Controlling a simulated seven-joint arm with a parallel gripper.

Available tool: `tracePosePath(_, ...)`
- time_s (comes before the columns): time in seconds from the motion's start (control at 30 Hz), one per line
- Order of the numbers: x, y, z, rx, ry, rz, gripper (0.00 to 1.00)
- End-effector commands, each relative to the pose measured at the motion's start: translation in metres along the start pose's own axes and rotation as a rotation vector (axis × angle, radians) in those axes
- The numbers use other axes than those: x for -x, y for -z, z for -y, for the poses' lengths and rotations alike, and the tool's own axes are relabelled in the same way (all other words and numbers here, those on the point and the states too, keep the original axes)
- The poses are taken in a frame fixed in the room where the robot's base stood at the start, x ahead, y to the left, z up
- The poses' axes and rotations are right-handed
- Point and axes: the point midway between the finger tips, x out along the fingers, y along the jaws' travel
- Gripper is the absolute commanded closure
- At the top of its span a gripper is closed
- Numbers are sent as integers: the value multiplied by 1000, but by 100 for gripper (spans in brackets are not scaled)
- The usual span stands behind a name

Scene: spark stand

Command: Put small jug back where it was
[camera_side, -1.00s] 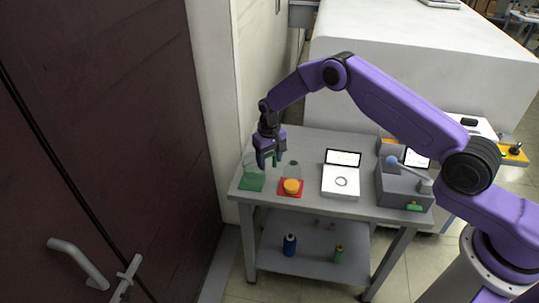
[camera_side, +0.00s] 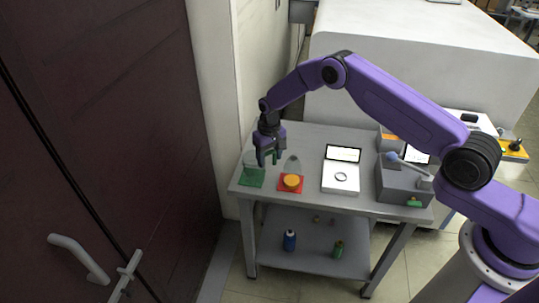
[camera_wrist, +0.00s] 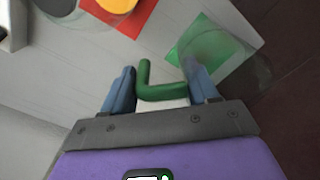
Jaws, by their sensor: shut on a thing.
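A clear, see-through vessel with a green handle, apparently the small jug (camera_wrist: 248,68), shows in the wrist view, partly over the green square (camera_wrist: 208,62). The bent green handle (camera_wrist: 145,75) lies between my two blue fingers, and my gripper (camera_wrist: 160,90) is shut on it. In the side view, my gripper (camera_side: 267,160) is at the left end of the grey table, just right of and above the green square (camera_side: 251,179). The jug's clear body is faint there. Whether its base touches the square cannot be told.
Right of it, a red square (camera_side: 290,184) bears an orange disc (camera_side: 291,181) and a faint clear cone shape. A white box (camera_side: 341,178) with a ring and a grey box with a lever (camera_side: 400,183) stand further right. A dark door is at left.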

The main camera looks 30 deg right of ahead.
Motion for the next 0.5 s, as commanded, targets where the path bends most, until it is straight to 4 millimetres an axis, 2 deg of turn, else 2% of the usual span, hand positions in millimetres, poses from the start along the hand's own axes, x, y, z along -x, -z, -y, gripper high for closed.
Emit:
tracePosePath(0.27, -5, 0, 0, 0, 0, -1, 90)
tracePosePath(0.3, -5, 0, 0, 0, 0, -2, 35)
tracePosePath(0.37, -4, 0, 0, 0, 0, -2, 15)
tracePosePath(0.4, -4, 0, 0, 0, 0, -1, 11)
tracePosePath(0.5, -5, 0, 0, 0, 0, -1, 11)
